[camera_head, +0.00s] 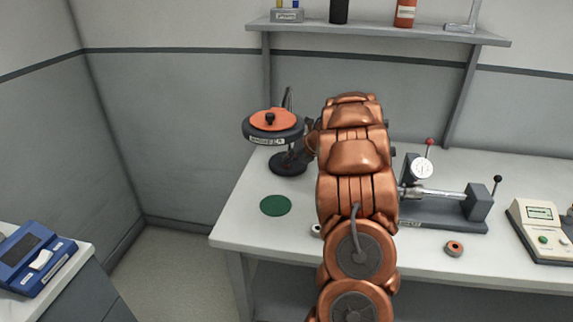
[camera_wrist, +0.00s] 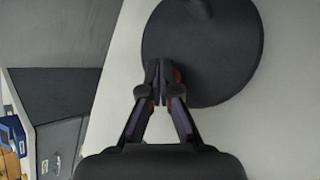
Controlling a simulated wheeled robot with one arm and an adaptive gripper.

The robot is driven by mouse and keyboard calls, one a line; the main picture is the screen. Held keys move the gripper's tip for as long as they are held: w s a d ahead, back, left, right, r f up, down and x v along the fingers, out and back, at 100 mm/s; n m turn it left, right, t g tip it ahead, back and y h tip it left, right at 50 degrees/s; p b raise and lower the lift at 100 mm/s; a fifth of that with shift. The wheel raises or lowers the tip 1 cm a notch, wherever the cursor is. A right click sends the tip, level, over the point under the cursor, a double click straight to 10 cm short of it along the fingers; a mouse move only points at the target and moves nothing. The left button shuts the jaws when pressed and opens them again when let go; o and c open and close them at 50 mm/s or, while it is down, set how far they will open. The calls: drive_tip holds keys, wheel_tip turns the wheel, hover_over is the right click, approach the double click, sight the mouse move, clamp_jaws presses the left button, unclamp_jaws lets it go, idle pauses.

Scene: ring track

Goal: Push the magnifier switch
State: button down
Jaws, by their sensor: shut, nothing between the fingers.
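The magnifier (camera_head: 273,121) stands at the back left of the workbench, with an orange cover on its round black head, a small black knob on top and a label on the rim. Its round dark base (camera_head: 289,164) rests on the bench. In the wrist view a large dark disc, seemingly this base (camera_wrist: 205,45), fills the upper middle. My gripper (camera_wrist: 158,75) is shut and empty, its fingertips at the disc's left edge; I cannot tell whether they touch. A small reddish part shows just behind the fingertips. I cannot make out the switch clearly. My arm hides most of the gripper in the head view.
A green disc (camera_head: 275,206) lies on the workbench (camera_head: 240,228) in front of the magnifier. A dial gauge fixture (camera_head: 440,205), a small orange-centred ring (camera_head: 454,248) and a cream meter (camera_head: 540,230) are to the right. A shelf (camera_head: 380,29) hangs above. A blue device (camera_head: 32,257) sits at left.

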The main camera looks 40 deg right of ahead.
drive_tip(key=shift+r, duration=0.35)
drive_tip(key=shift+r+p, duration=2.15)
drive_tip(key=shift+r, duration=0.85)
drive_tip(key=shift+r, duration=0.1)
